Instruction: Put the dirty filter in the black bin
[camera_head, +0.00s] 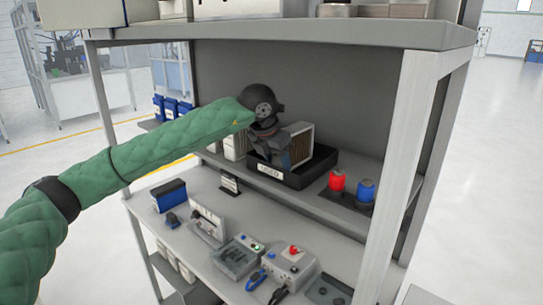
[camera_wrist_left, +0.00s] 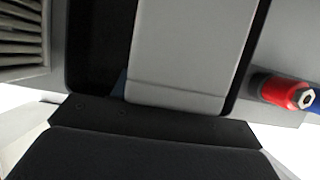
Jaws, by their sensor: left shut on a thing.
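The dirty filter (camera_head: 302,146), a pale-framed block with brownish pleats, stands upright within the outline of the black bin (camera_head: 314,175), which bears a "USED" label. The bin's front wall hides the filter's lower edge, so I cannot tell whether it touches the floor. My left gripper (camera_head: 283,150) is shut on the filter from the left, partly hidden by its own wrist. In the left wrist view, a plain grey face of the filter (camera_wrist_left: 185,50) fills the middle, with dark bin (camera_wrist_left: 90,45) on both sides. My right gripper is not in view.
Pale filters (camera_head: 234,146) stand left of the bin; one with pleats (camera_wrist_left: 20,28) shows in the left wrist view. A shelf board (camera_head: 290,32) hangs above, and a front post (camera_head: 398,170) rises at right.

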